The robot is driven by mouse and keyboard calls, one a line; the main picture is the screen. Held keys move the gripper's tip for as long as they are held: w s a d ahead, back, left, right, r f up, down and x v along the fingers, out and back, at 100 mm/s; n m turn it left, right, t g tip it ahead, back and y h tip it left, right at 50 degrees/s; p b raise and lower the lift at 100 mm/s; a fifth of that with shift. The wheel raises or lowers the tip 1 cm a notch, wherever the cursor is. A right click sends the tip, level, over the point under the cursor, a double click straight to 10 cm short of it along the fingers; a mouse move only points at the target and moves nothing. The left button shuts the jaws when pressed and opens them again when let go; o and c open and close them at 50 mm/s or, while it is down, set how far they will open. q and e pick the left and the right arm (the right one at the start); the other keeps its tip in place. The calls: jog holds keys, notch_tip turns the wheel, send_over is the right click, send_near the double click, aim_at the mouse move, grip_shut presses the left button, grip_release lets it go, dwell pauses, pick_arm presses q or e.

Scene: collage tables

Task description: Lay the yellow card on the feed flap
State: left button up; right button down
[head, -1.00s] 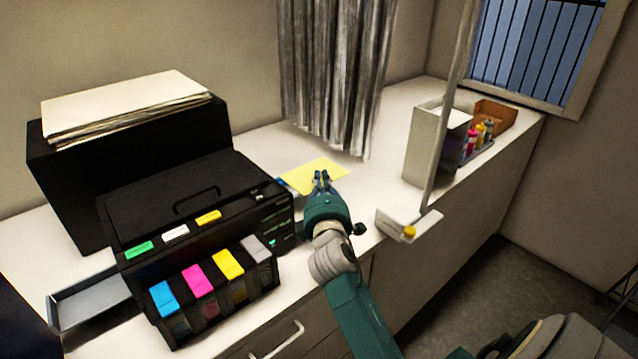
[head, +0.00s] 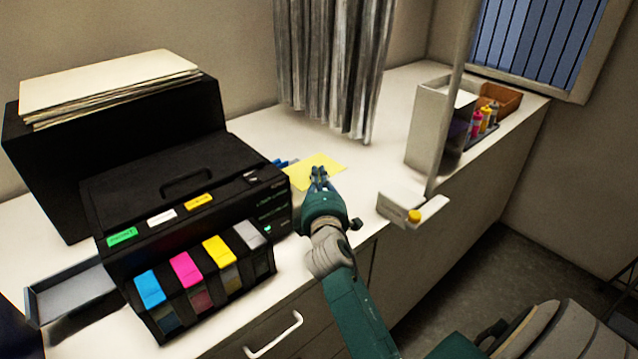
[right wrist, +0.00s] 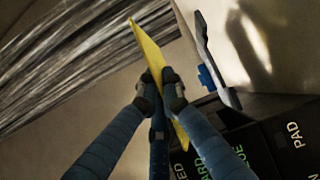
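The yellow card (head: 322,165) shows in the head view just beyond my right gripper (head: 319,176), right of the black printer (head: 188,186). In the right wrist view, the card (right wrist: 149,46) appears nearly edge-on and tilted, pinched between the fingertips of my right gripper (right wrist: 159,92). Its height above the counter is hard to tell. I cannot identify the feed flap for certain. A shallow grey tray (head: 75,292) sticks out at the printer's left. A small blue part (head: 282,163) shows behind its right end and in the wrist view (right wrist: 207,77). My left gripper is not in view.
A grey curtain (head: 335,65) hangs behind the card. A thin post (head: 452,100) with a white box (head: 404,208) stands to the right, near a holder of small bottles (head: 483,120). A paper stack (head: 110,82) lies on a black box.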

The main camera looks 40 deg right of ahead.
jog(key=shift+w+f, duration=0.15)
jog(key=shift+f, duration=0.2)
jog(key=shift+w+a+f+b, duration=0.15)
jog(key=shift+w+b, duration=0.1)
jog(key=shift+b, duration=0.35)
jog(key=shift+w+a+f+b, duration=0.1)
jog(key=shift+w+f+b, duration=1.25)
jog(key=shift+b, duration=0.5)
jog(key=shift+w+f+b, duration=1.15)
jog(key=shift+f+b, duration=0.4)
jog(key=shift+b, duration=0.25)
jog(key=c, duration=1.9)
grip_release()
jog(key=shift+o, duration=0.2)
